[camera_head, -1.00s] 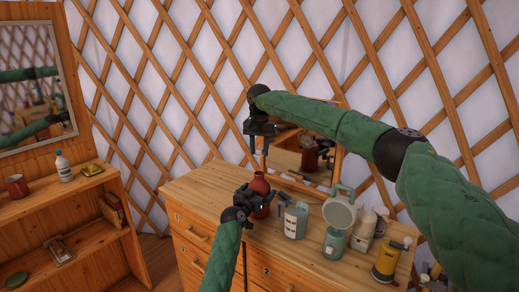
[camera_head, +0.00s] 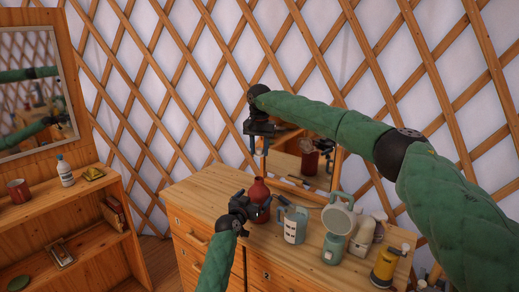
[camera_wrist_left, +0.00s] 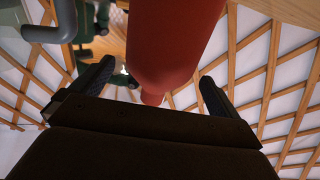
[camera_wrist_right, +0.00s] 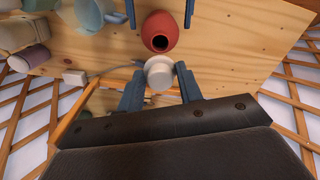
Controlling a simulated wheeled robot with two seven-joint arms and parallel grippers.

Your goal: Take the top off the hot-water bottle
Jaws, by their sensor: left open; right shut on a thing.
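The hot-water bottle (camera_head: 261,192) is red and stands upright on the wooden dresser. In the right wrist view it (camera_wrist_right: 160,32) shows a dark, open mouth. My right gripper (camera_wrist_right: 158,82) is shut on a pale, round top (camera_wrist_right: 159,72), held apart from the bottle. In the head view my right gripper (camera_head: 259,150) is above the bottle. My left gripper (camera_head: 256,210) is open low at the bottle, with a finger on either side; the left wrist view shows the red body (camera_wrist_left: 170,40) between the spread fingers, with space beside them.
A labelled jug (camera_head: 292,224), a green lamp-like thing (camera_head: 336,225), pale containers (camera_head: 364,235) and a yellow device (camera_head: 386,265) stand right of the bottle. A mirror (camera_head: 285,160) leans behind it. A shelf (camera_head: 60,212) with a mug and small bottle is at left. The dresser's left top is clear.

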